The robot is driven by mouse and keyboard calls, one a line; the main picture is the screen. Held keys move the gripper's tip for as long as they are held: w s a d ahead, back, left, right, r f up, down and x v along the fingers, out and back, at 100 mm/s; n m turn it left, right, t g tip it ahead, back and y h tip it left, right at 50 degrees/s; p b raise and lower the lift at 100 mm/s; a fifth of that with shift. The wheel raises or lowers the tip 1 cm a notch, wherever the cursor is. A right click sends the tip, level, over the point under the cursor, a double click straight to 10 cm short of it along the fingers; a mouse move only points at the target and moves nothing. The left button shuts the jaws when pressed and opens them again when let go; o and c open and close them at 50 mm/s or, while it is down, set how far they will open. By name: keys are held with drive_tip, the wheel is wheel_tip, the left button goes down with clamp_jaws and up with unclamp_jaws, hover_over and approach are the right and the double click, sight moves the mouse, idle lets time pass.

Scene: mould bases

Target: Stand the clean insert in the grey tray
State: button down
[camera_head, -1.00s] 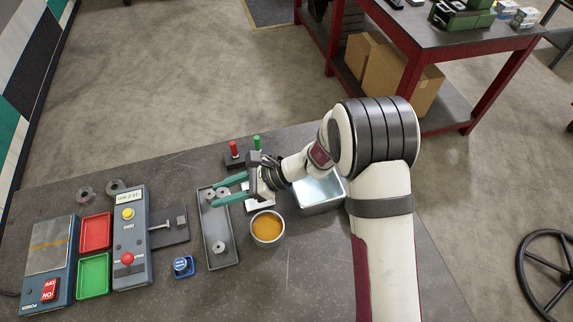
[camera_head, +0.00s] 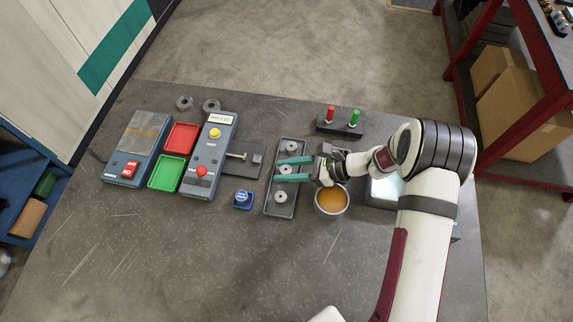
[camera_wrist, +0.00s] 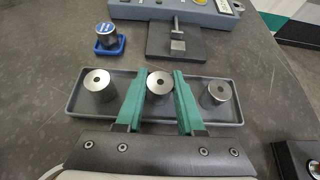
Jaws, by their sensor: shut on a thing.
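The grey tray (camera_head: 279,211) lies lengthwise on the bench, and it also shows in the wrist view (camera_wrist: 122,83). My gripper (camera_head: 291,169) reaches over its middle from the right. Its teal fingers (camera_wrist: 160,88) are shut on the middle metal insert (camera_wrist: 159,84), a short cylinder with a hole in its top. This insert is upright inside the tray's outline; whether its base touches the floor is hidden. Two similar inserts stand in the tray on either side, the left one (camera_wrist: 98,82) and the right one (camera_wrist: 216,93), apart from my fingers.
A bowl of amber liquid (camera_head: 331,200) is close right of the tray. A block with red and green pegs (camera_head: 340,128) stands behind. The front bench is clear.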

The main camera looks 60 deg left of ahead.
drive_tip(key=shift+c, duration=2.2)
unclamp_jaws()
drive_tip(key=v, duration=1.6)
drive_tip(key=shift+f, duration=0.1)
